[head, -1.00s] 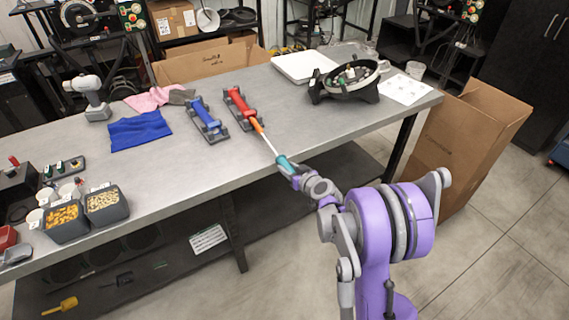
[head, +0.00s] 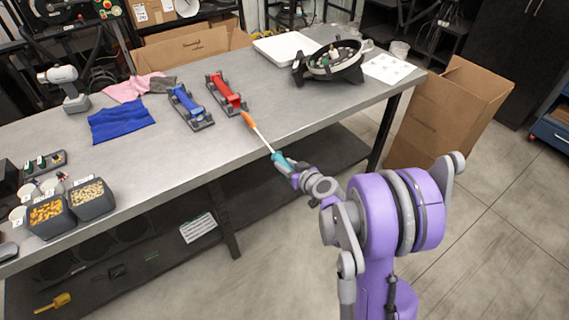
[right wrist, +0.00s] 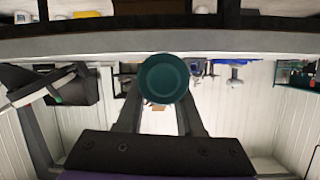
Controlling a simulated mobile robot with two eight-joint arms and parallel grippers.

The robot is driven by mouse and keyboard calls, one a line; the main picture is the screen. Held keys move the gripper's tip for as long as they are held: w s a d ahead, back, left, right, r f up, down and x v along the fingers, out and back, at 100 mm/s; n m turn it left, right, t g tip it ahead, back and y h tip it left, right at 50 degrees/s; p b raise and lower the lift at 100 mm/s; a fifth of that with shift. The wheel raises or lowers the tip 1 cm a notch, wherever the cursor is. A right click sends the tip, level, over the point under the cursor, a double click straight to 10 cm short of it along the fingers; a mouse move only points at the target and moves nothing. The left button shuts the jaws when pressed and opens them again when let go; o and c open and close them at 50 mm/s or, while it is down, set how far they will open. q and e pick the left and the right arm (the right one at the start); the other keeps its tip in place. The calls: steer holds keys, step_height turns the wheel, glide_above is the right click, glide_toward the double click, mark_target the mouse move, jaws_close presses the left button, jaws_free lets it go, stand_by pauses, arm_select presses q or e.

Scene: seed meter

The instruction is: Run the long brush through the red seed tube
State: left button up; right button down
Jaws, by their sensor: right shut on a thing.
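The red seed tube (head: 227,93) lies in a dark grey holder on the grey bench, right of a blue tube (head: 187,105) in a like holder. My right gripper (head: 287,166) is shut on the teal handle (head: 280,159) of the long brush, out past the bench's front edge. The brush's thin pale shaft (head: 262,138) and orange head (head: 249,120) point at the tube's near end. The head looks just outside the tube, with a small gap. In the right wrist view the handle's round teal end (right wrist: 163,78) sits between my fingers. My left gripper is not in view.
A round black seed meter (head: 334,62) and a white sheet (head: 388,69) lie at the bench's right. Blue cloth (head: 121,121) and seed bins (head: 92,198) are on the left. A cardboard box (head: 447,115) stands beyond the right end. The bench front near the tubes is clear.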

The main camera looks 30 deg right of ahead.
steer(key=shift+r, duration=0.1)
steer(key=shift+s+r+p, duration=0.25)
steer(key=shift+r+p, duration=0.1)
steer(key=shift+r, duration=0.25)
steer(key=shift+s+r+p, duration=0.2)
steer(key=shift+r+p, duration=0.1)
steer(key=shift+r, duration=0.3)
steer(key=shift+s+r+p, duration=0.3)
steer(key=shift+r+p, duration=0.05)
steer(key=shift+r, duration=0.4)
steer(key=shift+s+r+p, duration=0.35)
steer(key=shift+r+p, duration=0.05)
steer(key=shift+r, duration=0.35)
steer(key=shift+s+r+p, duration=0.3)
steer(key=shift+r+p, duration=0.05)
steer(key=shift+r, duration=0.4)
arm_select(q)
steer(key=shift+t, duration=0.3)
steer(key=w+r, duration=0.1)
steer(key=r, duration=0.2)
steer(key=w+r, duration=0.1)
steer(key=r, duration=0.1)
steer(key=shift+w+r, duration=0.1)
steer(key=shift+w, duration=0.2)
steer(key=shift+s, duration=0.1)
arm_select(e)
steer(key=shift+s, duration=0.15)
